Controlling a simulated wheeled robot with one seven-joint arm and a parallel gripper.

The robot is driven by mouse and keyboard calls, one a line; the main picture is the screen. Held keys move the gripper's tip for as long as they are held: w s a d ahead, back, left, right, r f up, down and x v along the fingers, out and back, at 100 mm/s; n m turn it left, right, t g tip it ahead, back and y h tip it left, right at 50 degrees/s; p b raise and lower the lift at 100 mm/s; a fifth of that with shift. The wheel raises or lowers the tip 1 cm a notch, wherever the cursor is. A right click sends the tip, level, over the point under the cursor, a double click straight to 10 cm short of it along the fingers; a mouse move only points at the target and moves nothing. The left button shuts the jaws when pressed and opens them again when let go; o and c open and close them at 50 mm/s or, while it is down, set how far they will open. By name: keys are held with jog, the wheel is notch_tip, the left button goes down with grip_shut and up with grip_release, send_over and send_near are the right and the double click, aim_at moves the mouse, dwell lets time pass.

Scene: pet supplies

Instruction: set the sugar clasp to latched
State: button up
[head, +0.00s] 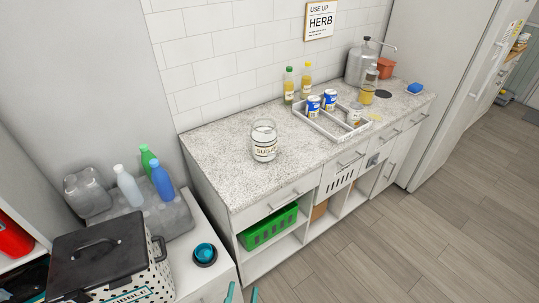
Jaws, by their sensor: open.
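The glass sugar jar (264,141) stands upright on the speckled counter (215,160), left of its middle. It has a pale label reading SUGAR and white contents. Its clasp is too small to make out, so I cannot tell whether it is latched. My gripper (242,293) shows only as two teal fingertips at the bottom edge. They are apart, with nothing seen between them, well below and in front of the jar. The rest of the gripper is out of frame.
A divided tray (322,128) with cans stands right of the jar, with two bottles (297,83) behind. Bare counter surrounds the jar's left and front. A lower cabinet at left holds a dotted bin (135,272) and a teal-topped bowl (205,255). Floor (400,245) is clear at right.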

jog(key=w+r+n+t+y, duration=0.15)
jog(key=w+r, duration=0.35)
jog(key=w, duration=0.7)
jog(key=w+r+t+y, duration=0.1)
jog(key=w+r+t, duration=0.25)
jog(key=w, duration=0.75)
jog(key=n+g+y, duration=0.2)
jog(key=n+y, duration=0.5)
jog(key=n, duration=0.1)
send_near(271, 155)
jog(key=shift+h+x, duration=0.25)
jog(key=shift+x, duration=4.9)
jog(key=shift+c, duration=0.7)
jog(key=c, duration=0.9)
